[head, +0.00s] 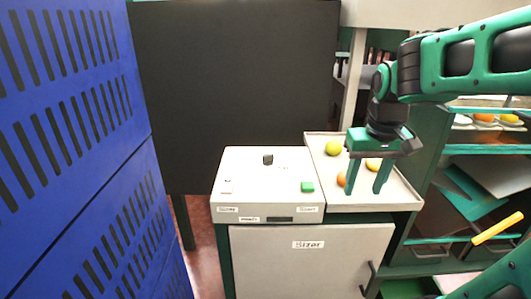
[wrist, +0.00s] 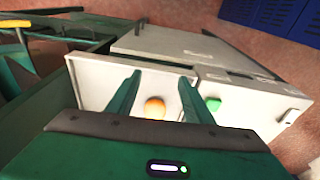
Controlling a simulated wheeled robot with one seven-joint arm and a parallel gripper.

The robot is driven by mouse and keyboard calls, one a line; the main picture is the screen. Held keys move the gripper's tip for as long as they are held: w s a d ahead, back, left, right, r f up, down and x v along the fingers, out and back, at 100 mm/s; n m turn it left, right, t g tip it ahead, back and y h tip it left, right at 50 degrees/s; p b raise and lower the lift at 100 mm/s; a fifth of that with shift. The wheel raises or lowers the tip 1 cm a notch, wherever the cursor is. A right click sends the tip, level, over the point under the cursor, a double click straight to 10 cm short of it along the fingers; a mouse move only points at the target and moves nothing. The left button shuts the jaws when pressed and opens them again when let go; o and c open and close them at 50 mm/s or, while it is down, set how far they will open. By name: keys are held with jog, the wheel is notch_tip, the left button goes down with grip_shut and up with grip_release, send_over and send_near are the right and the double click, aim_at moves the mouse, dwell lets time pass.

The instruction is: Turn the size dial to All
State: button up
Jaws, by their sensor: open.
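The size dial (head: 267,159) is a small dark knob on top of the white sizer box (head: 245,180), left of the tray. Its pointer and the small labels around it are too small to read. A green button (head: 307,187) sits at the box's right front; it also shows in the wrist view (wrist: 212,103). My gripper (head: 364,190) is open and points down over the white tray (head: 400,195), to the right of the dial and apart from it. In the wrist view, an orange fruit (wrist: 155,108) shows between its fingers (wrist: 158,85).
The tray holds a yellow-green fruit (head: 333,148), a yellow one (head: 373,165) and an orange one (head: 342,179). Blue slatted crates (head: 75,130) stand close on the left. A dark panel (head: 235,80) rises behind. Green shelves (head: 485,150) with fruit stand at right.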

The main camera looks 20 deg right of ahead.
jog(key=w+a+r+n+t, duration=0.1)
jog(key=w+a+r+n, duration=0.15)
jog(key=w, duration=0.35)
jog(key=w+a+r+n+t, duration=0.1)
jog(key=w+a+r, duration=0.1)
jog(key=w+a, duration=0.3)
jog(key=n+t+y, duration=0.1)
jog(key=n+y, duration=0.1)
send_near(269, 155)
jog(key=x, duration=0.8)
jog(key=shift+w+a+f, duration=0.15)
jog(key=shift+w, duration=0.2)
jog(key=shift+h, duration=0.3)
jog(key=c, duration=1)
